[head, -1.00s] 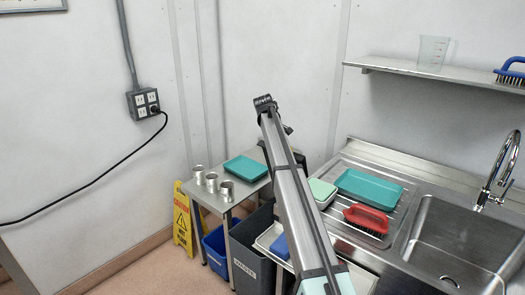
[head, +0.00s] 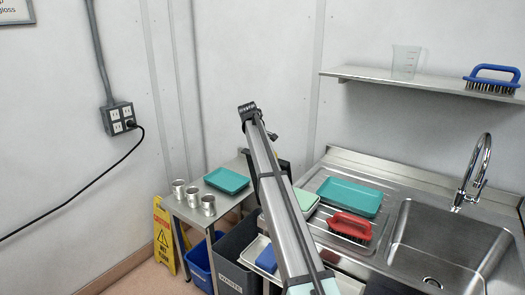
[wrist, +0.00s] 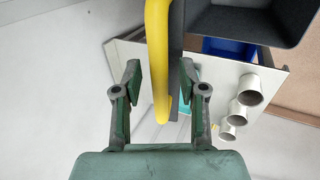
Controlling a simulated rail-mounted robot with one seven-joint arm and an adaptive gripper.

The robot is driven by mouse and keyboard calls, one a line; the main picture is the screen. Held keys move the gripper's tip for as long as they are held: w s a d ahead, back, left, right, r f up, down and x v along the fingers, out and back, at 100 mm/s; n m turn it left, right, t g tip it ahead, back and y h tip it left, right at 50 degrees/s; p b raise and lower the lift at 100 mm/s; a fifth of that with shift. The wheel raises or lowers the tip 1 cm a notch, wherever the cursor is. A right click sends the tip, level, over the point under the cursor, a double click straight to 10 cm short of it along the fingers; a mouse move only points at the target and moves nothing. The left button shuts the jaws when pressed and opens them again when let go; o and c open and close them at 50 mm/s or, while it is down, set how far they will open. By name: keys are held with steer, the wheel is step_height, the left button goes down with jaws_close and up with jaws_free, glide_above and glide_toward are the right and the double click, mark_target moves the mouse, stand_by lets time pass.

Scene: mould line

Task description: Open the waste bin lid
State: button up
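In the wrist view a dark thin panel (wrist: 176,35), seemingly the lid seen nearly edge-on, stands beside the bin's open hollow (wrist: 250,22). A yellow bar handle (wrist: 157,60) runs along the panel's left side. My gripper (wrist: 160,80) is open, its two fingers on either side of the handle's lower end. I see a gap at the left finger; contact at the right is unclear.
Beside the bin are a blue bin (head: 200,262) and a yellow wet-floor sign (head: 163,235). The side table (head: 184,210) holds several metal cups and a teal tray (head: 227,180). The sink (head: 440,245) and a draining board with trays and a red brush (head: 350,226) lie right.

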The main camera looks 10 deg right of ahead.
steer(key=v, duration=1.2)
